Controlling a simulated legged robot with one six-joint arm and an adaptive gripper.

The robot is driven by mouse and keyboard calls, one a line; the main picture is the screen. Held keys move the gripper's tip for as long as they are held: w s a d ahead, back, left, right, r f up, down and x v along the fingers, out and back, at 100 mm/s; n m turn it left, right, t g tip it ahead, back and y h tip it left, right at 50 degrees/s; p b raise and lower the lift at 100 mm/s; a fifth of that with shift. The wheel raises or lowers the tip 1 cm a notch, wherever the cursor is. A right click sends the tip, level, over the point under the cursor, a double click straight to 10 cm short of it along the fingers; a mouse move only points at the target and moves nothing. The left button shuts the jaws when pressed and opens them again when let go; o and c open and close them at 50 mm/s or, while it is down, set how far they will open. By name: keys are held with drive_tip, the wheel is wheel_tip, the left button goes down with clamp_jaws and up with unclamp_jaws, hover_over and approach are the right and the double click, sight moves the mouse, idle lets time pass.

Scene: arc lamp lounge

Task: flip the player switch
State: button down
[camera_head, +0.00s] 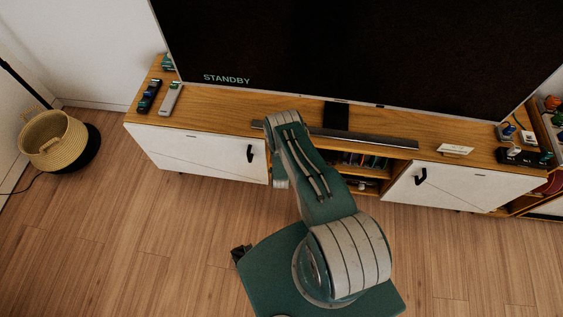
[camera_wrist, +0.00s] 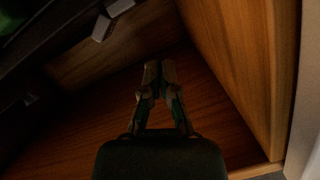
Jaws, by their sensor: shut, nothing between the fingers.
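My gripper (camera_wrist: 159,72) shows in the wrist view with its two fingers together, shut and empty. It is inside a dim wooden compartment, near the side wall (camera_wrist: 228,60). A dark body (camera_wrist: 45,50) lies across the upper left of the wrist view, with a small pale block (camera_wrist: 101,28) on its near side. The block is apart from the fingertips, up and to the left. I cannot tell whether it is the player switch. In the head view my arm reaches to the open middle of the media console (camera_head: 200,110) and hides the gripper there.
A large television (camera_head: 360,45) reading "STANDBY" stands on the console, with a soundbar (camera_head: 370,139) before it. Remotes (camera_head: 172,98) lie at the left, a white card (camera_head: 455,150) at the right. White doors (camera_head: 205,153) flank the opening. A basket (camera_head: 55,142) stands left; floor is clear.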

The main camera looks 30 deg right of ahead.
drive_tip(key=v, duration=0.9)
drive_tip(key=shift+w+a, duration=0.2)
drive_tip(key=shift+a, duration=0.2)
drive_tip(key=shift+d, duration=0.1)
